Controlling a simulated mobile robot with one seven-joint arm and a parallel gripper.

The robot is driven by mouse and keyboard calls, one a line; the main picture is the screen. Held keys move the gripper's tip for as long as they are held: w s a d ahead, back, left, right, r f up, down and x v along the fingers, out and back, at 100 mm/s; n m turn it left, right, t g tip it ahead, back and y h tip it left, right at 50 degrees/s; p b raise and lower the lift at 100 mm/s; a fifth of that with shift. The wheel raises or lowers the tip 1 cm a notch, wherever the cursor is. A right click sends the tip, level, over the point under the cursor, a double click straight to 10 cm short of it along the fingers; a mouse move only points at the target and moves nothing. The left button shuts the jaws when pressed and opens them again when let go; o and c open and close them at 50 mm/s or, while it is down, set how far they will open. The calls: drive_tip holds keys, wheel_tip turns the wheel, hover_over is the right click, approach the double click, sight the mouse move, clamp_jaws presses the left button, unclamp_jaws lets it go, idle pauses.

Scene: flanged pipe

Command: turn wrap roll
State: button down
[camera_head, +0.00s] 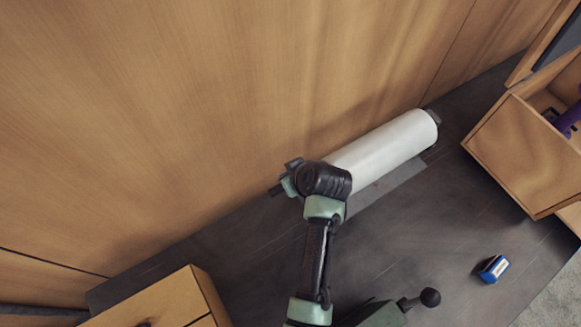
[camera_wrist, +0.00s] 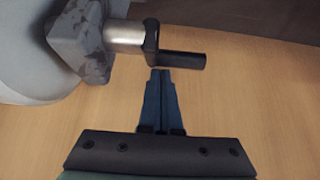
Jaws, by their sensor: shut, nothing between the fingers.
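The white wrap roll (camera_head: 385,147) lies on its side on the dark surface, along the wooden wall. Its near end is hidden behind my arm in the head view. In the wrist view the roll's end (camera_wrist: 25,60) shows at the upper left, with a grey mottled bracket (camera_wrist: 82,42), a metal shaft (camera_wrist: 123,36) and a black crank handle (camera_wrist: 182,60). My gripper (camera_wrist: 160,72) is shut and empty. Its fingertips are just below the handle in the picture; I cannot tell whether they touch it.
A wooden wall (camera_head: 180,110) rises behind the roll. An open wooden box (camera_head: 530,150) with a purple item stands at the right. A wooden cabinet (camera_head: 165,305) is at the lower left. A small blue item (camera_head: 494,268) lies at the lower right. Dark surface between is clear.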

drive_tip(key=shift+f+g+h, duration=0.7)
drive_tip(key=shift+g+h, duration=0.1)
drive_tip(key=shift+g, duration=0.4)
drive_tip(key=f+g+h, duration=0.1)
drive_tip(key=g+h, duration=0.1)
drive_tip(key=shift+s+d+f+g+b, duration=0.15)
drive_tip(key=shift+f+g+b, duration=0.15)
drive_tip(key=shift+f+g, duration=0.1)
drive_tip(key=shift+s+d+f, duration=0.1)
drive_tip(key=shift+s+f, duration=0.1)
drive_tip(key=shift+f, duration=0.1)
drive_tip(key=shift+s+d+f, duration=0.35)
drive_tip(key=shift+s+f, duration=0.1)
drive_tip(key=shift+f, duration=0.25)
